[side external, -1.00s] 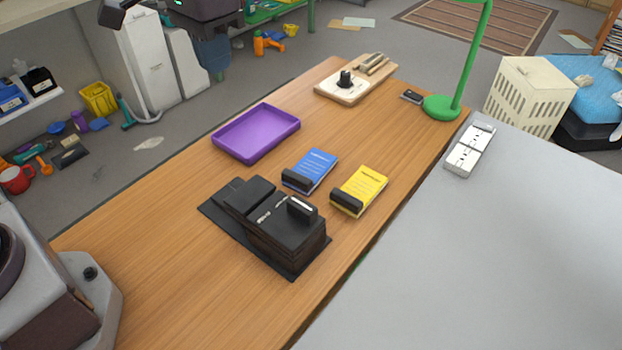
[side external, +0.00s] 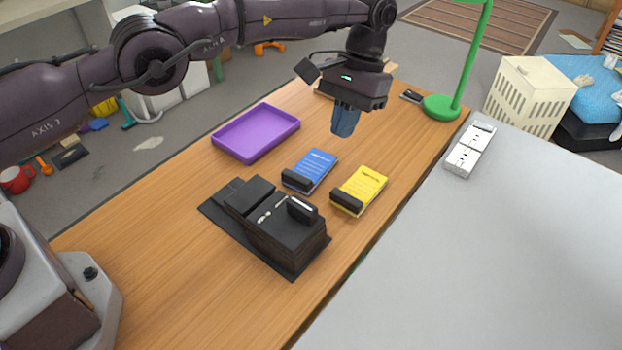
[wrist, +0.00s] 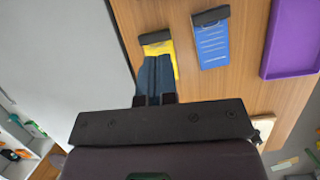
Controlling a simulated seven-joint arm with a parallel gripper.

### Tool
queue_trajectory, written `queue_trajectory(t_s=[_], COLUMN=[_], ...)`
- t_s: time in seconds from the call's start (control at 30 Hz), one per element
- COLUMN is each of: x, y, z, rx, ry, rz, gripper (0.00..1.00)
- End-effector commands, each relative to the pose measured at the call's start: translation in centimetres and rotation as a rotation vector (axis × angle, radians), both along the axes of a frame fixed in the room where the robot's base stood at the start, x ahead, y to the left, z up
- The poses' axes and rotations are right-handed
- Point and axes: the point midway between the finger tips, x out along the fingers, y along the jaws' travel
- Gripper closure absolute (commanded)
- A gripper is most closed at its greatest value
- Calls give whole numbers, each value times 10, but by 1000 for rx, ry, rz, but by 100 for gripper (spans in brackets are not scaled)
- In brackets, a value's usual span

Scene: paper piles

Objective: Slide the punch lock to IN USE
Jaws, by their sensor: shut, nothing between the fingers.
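A black device that looks like the punch (side external: 285,238) stands on a black base on the wooden table, at lower centre in the side view. Small pale marks or parts and a light strip show on its top. The lock and any lettering are too small to make out. My gripper (side external: 344,130) is shut and empty, pointing down, above the table beyond the punch and the two pads. In the wrist view its blue-grey fingers (wrist: 155,62) are together and overlap the yellow pad in the picture. The punch is not in the wrist view.
A blue pad (side external: 314,168) and a yellow pad (side external: 364,188), each with a black end, lie beside the punch. A purple tray (side external: 256,133) lies farther left. A green lamp (side external: 443,107) stands at the far right. A grey surface (side external: 490,260) adjoins the table's right side.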

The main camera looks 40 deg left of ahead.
Motion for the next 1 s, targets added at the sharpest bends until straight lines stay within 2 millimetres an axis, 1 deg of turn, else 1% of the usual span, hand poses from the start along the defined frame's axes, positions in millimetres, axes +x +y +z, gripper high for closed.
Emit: queue_trajectory(t_s=[0.03,0.1,0.23,0.57,0.77,0.93,1.0], x=[2,1,-5,-5,-8,-15,-18], y=[-1,0,2,2,2,2,2], z=[13,22,23,23,15,1,-10], rx=[-4,4,23,24,24,25,25], ry=[-11,0,36,34,36,36,37], rz=[9,23,39,42,41,41,41], gripper=[100,100,100,100,100,100,100])
